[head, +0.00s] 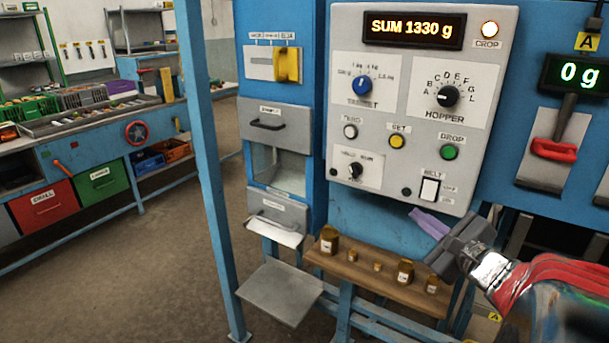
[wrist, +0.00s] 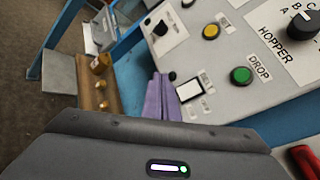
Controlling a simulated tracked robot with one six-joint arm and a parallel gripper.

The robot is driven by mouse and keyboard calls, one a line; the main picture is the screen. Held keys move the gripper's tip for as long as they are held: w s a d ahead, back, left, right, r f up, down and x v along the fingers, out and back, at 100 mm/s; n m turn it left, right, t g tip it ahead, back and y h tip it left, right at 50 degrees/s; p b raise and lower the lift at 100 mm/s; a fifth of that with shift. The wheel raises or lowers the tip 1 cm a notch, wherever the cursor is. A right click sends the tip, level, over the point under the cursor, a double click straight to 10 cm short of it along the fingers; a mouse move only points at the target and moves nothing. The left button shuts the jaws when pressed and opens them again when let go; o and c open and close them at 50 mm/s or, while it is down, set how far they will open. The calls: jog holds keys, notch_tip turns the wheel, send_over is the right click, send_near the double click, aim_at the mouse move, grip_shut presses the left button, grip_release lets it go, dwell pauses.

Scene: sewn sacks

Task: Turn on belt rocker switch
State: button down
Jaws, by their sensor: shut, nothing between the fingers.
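The belt rocker switch (head: 429,189) is a white rocker in a dark frame at the lower right of the grey control panel (head: 482,100), under the word BELT. It also shows in the wrist view (wrist: 190,91), just right of my fingers. I cannot tell which way the rocker is tipped. My gripper (head: 416,214) has purple fingers, shut and empty. In the head view its tips are just below the panel's lower edge, below and slightly left of the switch. In the wrist view the fingers (wrist: 160,96) appear beside the switch; contact is not clear.
A green DROP button (head: 449,152), a yellow SET button (head: 397,142) and the HOPPER dial (head: 447,95) are above the switch. A red-handled lever (head: 553,150) is to the right. A wooden shelf (head: 385,284) with several small brown weights stands below the panel.

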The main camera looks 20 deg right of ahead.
aim_at(429, 190)
jog(key=w+d+f, duration=0.1)
jog(key=w+d, duration=0.3)
jog(key=d, duration=0.2)
jog(key=shift+w, duration=0.4)
dwell(1.8)
jog(key=shift+d, duration=0.1)
jog(key=shift+w+d, duration=0.3)
jog(key=shift+w+d, duration=0.2)
jog(key=shift+d, duration=0.05)
dwell(0.9)
jog(key=shift+a, duration=0.1)
jog(key=shift+s+a+r, duration=0.1)
jog(key=shift+s+a, duration=0.4)
dwell(0.5)
